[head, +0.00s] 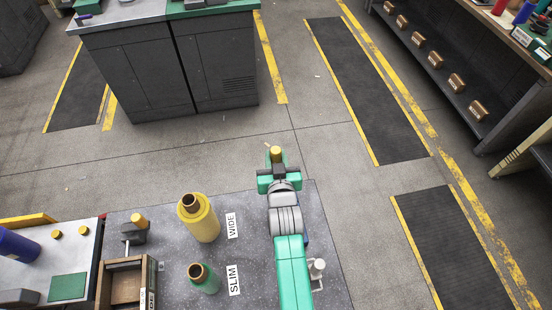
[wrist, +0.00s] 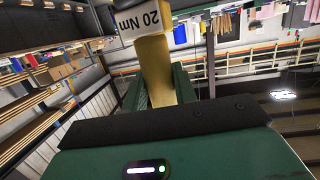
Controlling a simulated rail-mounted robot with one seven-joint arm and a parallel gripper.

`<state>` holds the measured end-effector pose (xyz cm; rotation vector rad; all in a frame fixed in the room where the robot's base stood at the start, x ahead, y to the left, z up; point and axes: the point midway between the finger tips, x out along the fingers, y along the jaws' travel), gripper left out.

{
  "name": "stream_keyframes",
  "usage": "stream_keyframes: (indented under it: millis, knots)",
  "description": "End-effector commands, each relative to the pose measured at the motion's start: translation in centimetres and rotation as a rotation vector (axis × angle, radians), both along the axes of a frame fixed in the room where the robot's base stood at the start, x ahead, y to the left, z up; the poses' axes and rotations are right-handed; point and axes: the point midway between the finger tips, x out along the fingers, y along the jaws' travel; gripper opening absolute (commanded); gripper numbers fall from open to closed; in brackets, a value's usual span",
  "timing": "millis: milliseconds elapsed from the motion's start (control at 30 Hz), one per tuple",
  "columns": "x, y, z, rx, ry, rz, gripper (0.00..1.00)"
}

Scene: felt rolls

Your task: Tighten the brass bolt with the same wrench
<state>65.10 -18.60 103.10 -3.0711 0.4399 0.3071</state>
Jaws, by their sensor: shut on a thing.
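My gripper (head: 277,180) is shut on a yellow-handled tool with a white "20 Nm" label, taken to be the wrench (wrist: 155,68). In the wrist view the handle stands between my green fingers (wrist: 159,92). In the head view only its yellow end (head: 275,153) shows beyond the gripper, above the far edge of the grey table; the working end cannot be made out. I cannot tell which piece is the brass bolt. A dark block with a brass-coloured top (head: 138,221) stands behind the wooden box, left of my gripper.
A yellow roll (head: 201,222) stands by the "WIDE" label, a green roll (head: 206,284) by "SLIM". An open wooden box (head: 121,288) is at the left. A pale peg fitting (head: 317,268) stands right of my arm. Dark cabinets (head: 165,72) stand across the floor.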

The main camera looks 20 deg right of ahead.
Motion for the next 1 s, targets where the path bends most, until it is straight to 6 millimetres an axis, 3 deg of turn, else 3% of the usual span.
stream_keyframes:
  millis: [1000]
  knots:
    - [0.0,0.0,7.6,0.000,-0.001,0.000,0.00]
